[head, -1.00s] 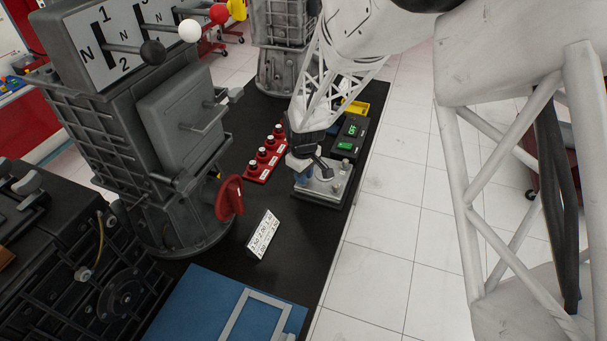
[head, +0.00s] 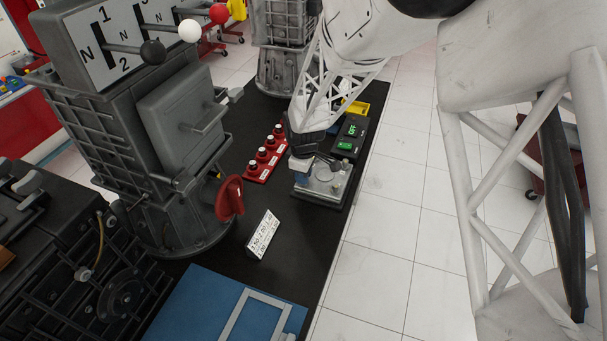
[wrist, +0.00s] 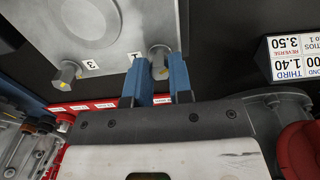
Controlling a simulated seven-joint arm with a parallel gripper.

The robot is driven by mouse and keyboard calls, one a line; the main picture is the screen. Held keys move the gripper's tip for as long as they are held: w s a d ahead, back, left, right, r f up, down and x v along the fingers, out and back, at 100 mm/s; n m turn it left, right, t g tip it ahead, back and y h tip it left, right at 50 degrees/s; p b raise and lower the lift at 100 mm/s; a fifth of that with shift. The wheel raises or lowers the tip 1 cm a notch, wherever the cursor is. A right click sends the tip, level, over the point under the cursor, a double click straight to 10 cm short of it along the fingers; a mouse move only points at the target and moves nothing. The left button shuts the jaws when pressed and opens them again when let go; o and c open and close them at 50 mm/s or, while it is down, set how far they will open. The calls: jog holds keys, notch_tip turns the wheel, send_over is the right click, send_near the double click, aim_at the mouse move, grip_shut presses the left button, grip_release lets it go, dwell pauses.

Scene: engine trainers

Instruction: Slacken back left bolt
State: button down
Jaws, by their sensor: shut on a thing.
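The grey metal bolt plate (head: 325,193) sits on the black bench, with upright bolts on it. My gripper (head: 301,174) is down at the plate's left side. In the wrist view, the blue fingers of my gripper (wrist: 157,72) are shut on a hex bolt (wrist: 159,57), one finger on each side of its head. A small label beside that bolt is too small to read surely. A second hex bolt (wrist: 66,72) stands apart to the left, near a label that looks like 3. In the head view my gripper hides the gripped bolt.
A red strip with several black knobs (head: 264,154) lies left of the plate. A black box with green displays (head: 350,136) and a yellow tray (head: 356,107) stand behind it. A white ratio sign (head: 262,234) and a red handle (head: 229,198) are nearer.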

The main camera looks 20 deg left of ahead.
jog(key=c, duration=1)
grip_release()
jog(key=shift+r, duration=0.15)
jog(key=shift+r, duration=3.8)
